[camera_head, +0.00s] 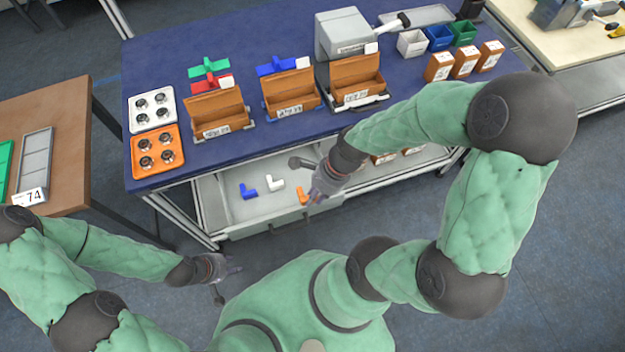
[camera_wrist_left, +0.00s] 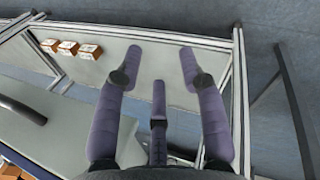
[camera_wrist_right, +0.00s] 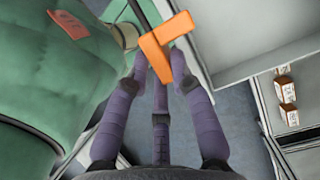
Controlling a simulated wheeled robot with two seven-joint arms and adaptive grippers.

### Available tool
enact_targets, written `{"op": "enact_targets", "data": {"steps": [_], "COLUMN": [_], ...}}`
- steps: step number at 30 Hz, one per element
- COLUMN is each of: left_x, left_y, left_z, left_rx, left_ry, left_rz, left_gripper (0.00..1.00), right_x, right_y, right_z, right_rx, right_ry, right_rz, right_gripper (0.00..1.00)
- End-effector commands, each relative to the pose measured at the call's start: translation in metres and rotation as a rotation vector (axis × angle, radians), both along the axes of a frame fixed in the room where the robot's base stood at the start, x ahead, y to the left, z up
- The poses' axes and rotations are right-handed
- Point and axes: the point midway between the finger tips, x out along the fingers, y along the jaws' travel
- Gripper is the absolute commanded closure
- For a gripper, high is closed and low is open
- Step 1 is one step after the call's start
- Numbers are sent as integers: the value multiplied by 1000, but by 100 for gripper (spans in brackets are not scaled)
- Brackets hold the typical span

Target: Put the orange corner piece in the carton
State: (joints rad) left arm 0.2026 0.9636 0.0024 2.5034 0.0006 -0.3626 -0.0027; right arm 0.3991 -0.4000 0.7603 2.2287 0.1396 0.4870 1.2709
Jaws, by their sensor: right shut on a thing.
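The orange corner piece (camera_wrist_right: 166,38) is L-shaped and held at the fingertips of my right gripper (camera_wrist_right: 160,66), which is shut on it. In the head view, the orange piece (camera_head: 303,196) shows partly beside my right gripper (camera_head: 318,192), in front of the table's lower shelf. My left gripper (camera_head: 232,272) is low at the left, away from the table. In the left wrist view its fingers (camera_wrist_left: 160,62) are spread and empty. Three open brown cartons stand on the blue table: left (camera_head: 217,122), middle (camera_head: 290,103) and right (camera_head: 358,90).
A blue corner piece (camera_head: 248,191) and a white one (camera_head: 274,183) lie on the lower shelf (camera_head: 225,215). White (camera_head: 141,124) and orange (camera_head: 144,172) trays sit at the table's left. A grey machine (camera_head: 342,32), small bins and small brown boxes (camera_head: 466,62) stand further right.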

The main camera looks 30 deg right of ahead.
Motion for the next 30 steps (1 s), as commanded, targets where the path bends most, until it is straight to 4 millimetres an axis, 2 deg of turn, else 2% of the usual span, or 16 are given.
{"op": "enact_targets", "data": {"steps": [7,18,23,30], "left_x": [0,0,0,0], "left_y": [0,0,0,0], "left_z": [3,3,3,3], "left_rx": [0,0,0,0], "left_ry": [0,0,0,0], "left_rz": [0,0,0,0], "left_gripper": [60,60,60,60], "right_x": [-9,-4,23,89], "right_y": [4,0,-21,-81], "right_z": [4,6,18,49], "right_rx": [0,0,3,8], "right_ry": [-1,-1,-5,-10], "right_rz": [0,0,-3,-3], "right_gripper": [94,94,94,94]}}
